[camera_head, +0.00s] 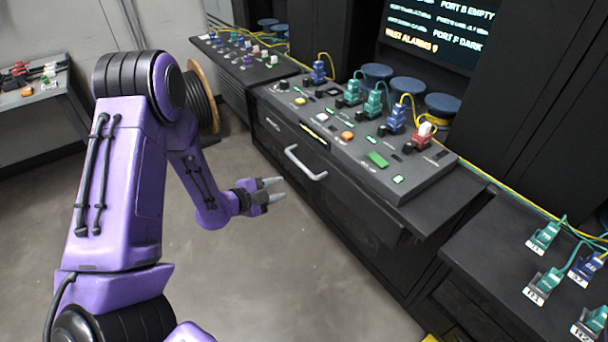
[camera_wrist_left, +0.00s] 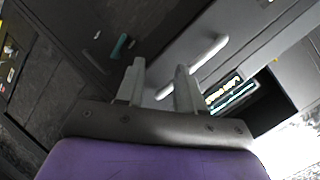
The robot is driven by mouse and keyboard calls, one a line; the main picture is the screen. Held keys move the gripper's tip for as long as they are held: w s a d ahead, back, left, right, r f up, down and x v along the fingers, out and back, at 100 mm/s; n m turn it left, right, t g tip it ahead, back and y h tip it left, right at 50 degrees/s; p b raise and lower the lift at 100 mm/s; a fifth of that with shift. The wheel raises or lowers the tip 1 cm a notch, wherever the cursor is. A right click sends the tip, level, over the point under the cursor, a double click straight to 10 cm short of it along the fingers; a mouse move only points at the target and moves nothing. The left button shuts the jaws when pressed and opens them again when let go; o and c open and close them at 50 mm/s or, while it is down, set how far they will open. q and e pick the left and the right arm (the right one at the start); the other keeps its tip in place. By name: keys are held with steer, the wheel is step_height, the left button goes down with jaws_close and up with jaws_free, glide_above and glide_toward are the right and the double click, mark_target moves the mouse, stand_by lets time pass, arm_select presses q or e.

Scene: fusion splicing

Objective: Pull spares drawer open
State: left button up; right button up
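The spares drawer (camera_head: 272,125) is a dark front panel below the console, with a pale bar handle (camera_head: 305,163). The drawer looks closed. My left gripper (camera_head: 273,190) is to the left of the handle in the head view, apart from it, fingers pointing towards the cabinet. Its two fingers are spread with nothing between them. In the left wrist view the gripper fingers (camera_wrist_left: 159,85) are also apart, and a pale handle bar (camera_wrist_left: 192,68) lies beyond them. My right gripper does not show.
The console (camera_head: 350,135) above the drawer carries several coloured connectors and buttons. A shelf with green and blue plugs (camera_head: 545,236) stands at the right. A cable spool (camera_head: 202,95) stands behind my arm. The floor (camera_head: 290,270) before the cabinet is clear.

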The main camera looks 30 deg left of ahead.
mark_target(300, 162)
arm_select(q)
step_height(300, 162, up, 5)
steer(key=a+m+t+h, duration=0.1)
steer(key=a+m+h, duration=0.15)
steer(key=m, duration=0.55)
steer(key=x, duration=1.1)
steer(key=shift+d+f, duration=0.1)
steer(key=shift+d, duration=0.05)
jaws_close()
